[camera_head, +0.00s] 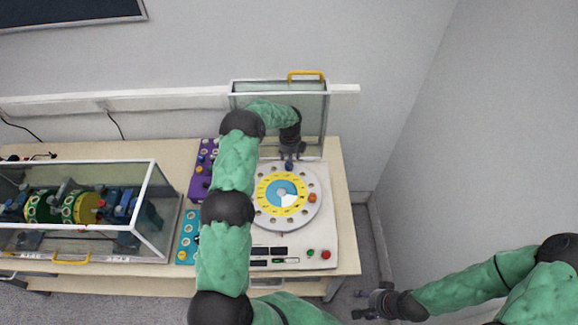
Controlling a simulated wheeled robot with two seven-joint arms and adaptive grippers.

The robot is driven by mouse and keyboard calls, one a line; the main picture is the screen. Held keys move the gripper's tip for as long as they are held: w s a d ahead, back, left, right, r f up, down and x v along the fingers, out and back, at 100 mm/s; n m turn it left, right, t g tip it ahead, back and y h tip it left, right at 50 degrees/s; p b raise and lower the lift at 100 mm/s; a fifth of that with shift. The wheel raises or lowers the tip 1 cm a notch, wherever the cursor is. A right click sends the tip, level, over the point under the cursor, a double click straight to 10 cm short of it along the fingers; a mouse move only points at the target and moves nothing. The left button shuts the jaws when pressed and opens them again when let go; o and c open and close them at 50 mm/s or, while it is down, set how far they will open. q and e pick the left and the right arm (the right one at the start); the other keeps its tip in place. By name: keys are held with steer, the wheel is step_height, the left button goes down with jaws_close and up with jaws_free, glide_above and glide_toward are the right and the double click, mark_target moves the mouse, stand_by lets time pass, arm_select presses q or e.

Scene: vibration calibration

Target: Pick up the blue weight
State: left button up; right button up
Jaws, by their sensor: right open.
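A round grey disc (262,217) with a ring of holes and a yellow, blue and white centre sits on a white machine. An orange weight (312,198) is on its right side. I cannot single out the blue weight for certain; small coloured pieces sit on a purple block (196,194) and a teal block (183,246) left of the disc. My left gripper (289,163) points down over the disc's far edge; its fingers are too small to read. My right gripper (368,303) is open and empty, low at the right, off the table.
A clear guard with a yellow handle (306,74) stands raised behind the disc. A glass-sided case (150,215) with green and yellow machinery is on the left of the wooden table (343,225). A wall closes the right side. My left arm hides part of the table.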

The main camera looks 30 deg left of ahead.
arm_select(q)
steer(key=shift+s+a+f+p, duration=0.15)
steer(key=shift+f+p, duration=0.25)
steer(key=shift+f, duration=1.5)
steer(key=shift+s, duration=0.1)
steer(key=c, duration=1)
